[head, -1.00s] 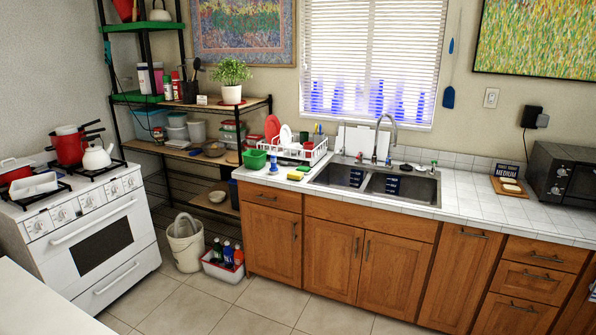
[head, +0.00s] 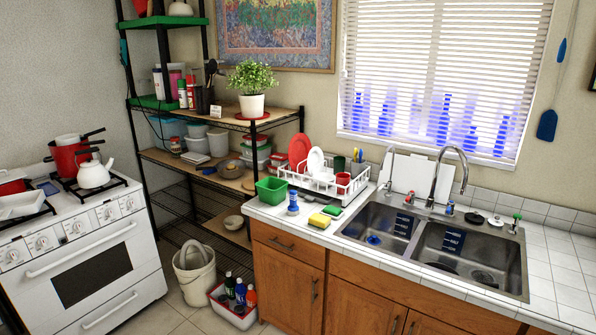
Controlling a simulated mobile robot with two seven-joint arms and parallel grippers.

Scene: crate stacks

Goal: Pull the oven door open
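The white stove stands at the left in the head view, with its oven door (head: 122,262) facing right and toward me. The door looks shut. It has a dark window (head: 92,277) and a long white bar handle (head: 80,250) across its top. A row of knobs (head: 75,228) runs above the handle. A drawer front with its own handle (head: 110,318) lies below the door. Neither of my grippers shows in the view.
A white bucket (head: 195,284) and a white bin of bottles (head: 232,312) stand on the floor right of the stove. Wooden cabinets (head: 287,285) with a sink counter fill the right. Red pots (head: 72,158) and a white kettle (head: 95,174) sit on the stove top.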

